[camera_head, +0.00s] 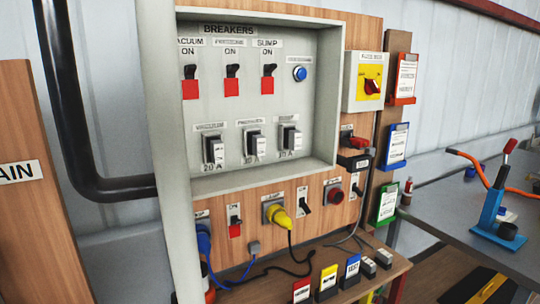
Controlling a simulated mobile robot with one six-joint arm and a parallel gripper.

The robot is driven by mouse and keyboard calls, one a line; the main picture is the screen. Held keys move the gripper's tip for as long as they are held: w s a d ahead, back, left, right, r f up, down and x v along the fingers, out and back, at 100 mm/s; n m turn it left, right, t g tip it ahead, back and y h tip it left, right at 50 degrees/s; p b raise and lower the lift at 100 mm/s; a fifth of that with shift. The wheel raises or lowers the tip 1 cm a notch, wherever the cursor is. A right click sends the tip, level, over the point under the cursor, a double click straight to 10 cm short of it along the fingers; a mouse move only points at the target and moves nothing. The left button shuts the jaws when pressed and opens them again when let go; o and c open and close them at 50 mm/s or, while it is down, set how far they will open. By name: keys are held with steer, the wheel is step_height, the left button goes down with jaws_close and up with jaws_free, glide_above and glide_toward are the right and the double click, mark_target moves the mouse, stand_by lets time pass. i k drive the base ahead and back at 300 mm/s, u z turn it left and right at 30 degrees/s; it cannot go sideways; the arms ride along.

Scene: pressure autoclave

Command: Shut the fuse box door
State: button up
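The fuse box (338,95) is a shallow pale grey metal box on a wooden panel, and its inside is in plain view. Its door (168,150) appears to be the pale grey slab along the box's left side. It stands open, seen nearly edge-on, and reaches down towards me past the bottom of the picture. I see no handle or latch on it. Inside are a "BREAKERS" label, three switches marked ON, a blue button and a lower row of three breakers. My gripper is not in view.
A yellow switch box with a red knob (372,86) is right of the fuse box. Below are plugs, including a yellow one (279,216), and hanging cables. A wooden ledge (385,282) holds coloured blocks. A dark pipe (75,130) runs left of the door. A grey bench (450,225) is at right.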

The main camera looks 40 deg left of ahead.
mark_target(156, 19)
steer(key=u, duration=0.15)
steer(key=k, duration=0.05)
steer(key=u, duration=2.05)
